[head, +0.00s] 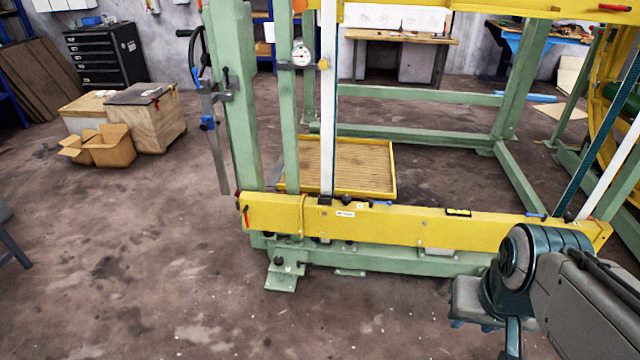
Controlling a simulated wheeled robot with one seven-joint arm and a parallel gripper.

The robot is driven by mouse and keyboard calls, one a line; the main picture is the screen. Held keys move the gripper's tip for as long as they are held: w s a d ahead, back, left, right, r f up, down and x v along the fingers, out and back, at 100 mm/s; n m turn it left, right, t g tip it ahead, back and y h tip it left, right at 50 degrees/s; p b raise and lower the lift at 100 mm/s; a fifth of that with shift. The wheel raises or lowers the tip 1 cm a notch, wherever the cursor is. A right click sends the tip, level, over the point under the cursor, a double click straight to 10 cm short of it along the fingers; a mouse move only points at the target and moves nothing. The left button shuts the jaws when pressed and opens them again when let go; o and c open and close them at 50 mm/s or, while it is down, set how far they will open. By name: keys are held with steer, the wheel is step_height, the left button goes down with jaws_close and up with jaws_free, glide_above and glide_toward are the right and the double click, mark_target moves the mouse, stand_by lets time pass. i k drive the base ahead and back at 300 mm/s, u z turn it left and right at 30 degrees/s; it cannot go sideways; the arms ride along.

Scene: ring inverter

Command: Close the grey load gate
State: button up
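A flat grey bar or plate (217,150), which may be the grey load gate, hangs upright on the left of the green post (235,110). It has blue clamps on it, and a grey bracket joins it to the post. It stands out to the left of the frame, and its lower end is above the floor. I cannot tell for sure that it is the gate or how it is hinged. My arm shows at the lower right, far from this plate. My gripper is not in view.
A yellow beam (400,226) runs low across the green frame's front. Behind it lies a yellow-edged slatted platform (350,165). A black handwheel (197,55) sits high on the post. Cardboard boxes (108,148) and a wooden crate (147,118) stand at left.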

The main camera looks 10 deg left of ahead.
mark_target(275, 178)
steer(key=u, duration=1.7)
steer(key=i, duration=5.95)
steer(key=z, duration=2.8)
